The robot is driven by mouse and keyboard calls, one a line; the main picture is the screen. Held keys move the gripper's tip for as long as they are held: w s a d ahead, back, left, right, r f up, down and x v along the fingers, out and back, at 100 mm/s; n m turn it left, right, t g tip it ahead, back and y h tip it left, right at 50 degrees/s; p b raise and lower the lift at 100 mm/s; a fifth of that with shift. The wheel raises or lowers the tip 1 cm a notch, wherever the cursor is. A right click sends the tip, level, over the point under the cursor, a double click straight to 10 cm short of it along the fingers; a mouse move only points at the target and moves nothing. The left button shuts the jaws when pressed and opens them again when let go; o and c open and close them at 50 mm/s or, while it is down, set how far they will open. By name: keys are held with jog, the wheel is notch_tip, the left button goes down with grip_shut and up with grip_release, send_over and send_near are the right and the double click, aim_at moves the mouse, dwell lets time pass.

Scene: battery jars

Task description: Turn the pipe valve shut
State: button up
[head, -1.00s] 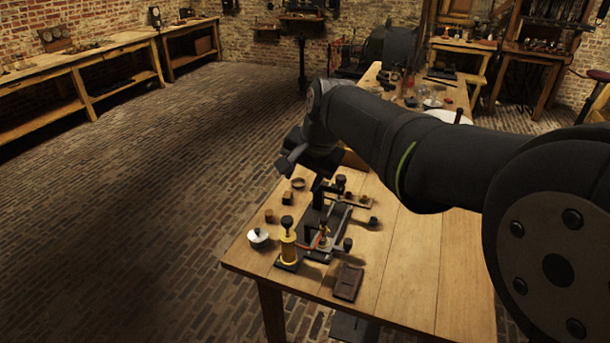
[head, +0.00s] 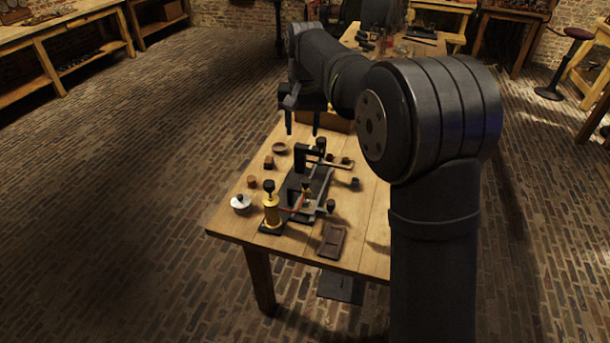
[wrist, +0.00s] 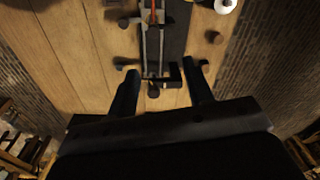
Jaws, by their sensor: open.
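I cannot tell for sure which part is the pipe valve. A dark apparatus base (head: 292,190) on the wooden table carries a small brass fitting (head: 306,193) with a reddish strip beside it. A brass cylinder with a black knob (head: 271,207) stands at its near left end, and a black upright bracket (head: 302,157) at its far end. My gripper (head: 302,127) is open and empty, fingers pointing down, beyond the bracket in the head view. In the wrist view my gripper (wrist: 165,75) has the black bracket (wrist: 174,76) showing between its fingertips; contact cannot be told.
A white-lidded pot (head: 241,203) is at the table's left edge. Small brown blocks (head: 268,163), a dark ring (head: 279,148) and a brown tray (head: 332,241) lie around the apparatus. A wooden box (head: 335,122) stands behind. Bare tabletop (head: 366,225) lies to the right.

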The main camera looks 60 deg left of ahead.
aim_at(306, 180)
jog(key=shift+n+h, duration=0.3)
jog(key=f, duration=0.6)
jog(key=w+f, duration=0.1)
jog(key=f, duration=1.1)
jog(key=shift+w+a+f, duration=0.1)
jog(key=shift+w+a, duration=0.1)
jog(key=shift+a, duration=0.2)
jog(key=shift+c, duration=0.5)
jog(key=c, duration=0.9)
